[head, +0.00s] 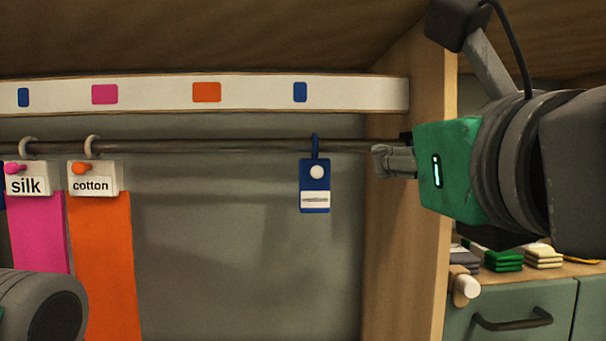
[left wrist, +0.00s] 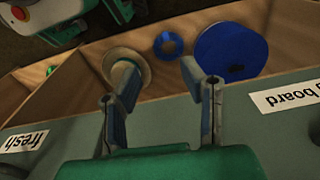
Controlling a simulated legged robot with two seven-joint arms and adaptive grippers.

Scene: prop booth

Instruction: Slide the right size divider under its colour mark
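A blue tag-like divider (head: 315,172) hangs from the dark rail (head: 230,146), below and slightly right of the right-hand blue mark (head: 300,92). It has a white dot and a white label too small to read. A pink mark (head: 105,94), an orange mark (head: 206,92) and another blue mark (head: 23,97) are on the white strip (head: 255,92). My right gripper (head: 380,161) is at the rail's right end, right of the divider and apart from it; its finger gap is hidden. My left gripper (left wrist: 160,72) is open and empty in the left wrist view.
A "silk" card (head: 27,187) with pink cloth and a "cotton" card (head: 92,186) with orange cloth hang at left. A wooden upright (head: 405,250) stands at right. The left wrist view shows a blue disc (left wrist: 232,50) and blue ring (left wrist: 169,44) beyond the fingers.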

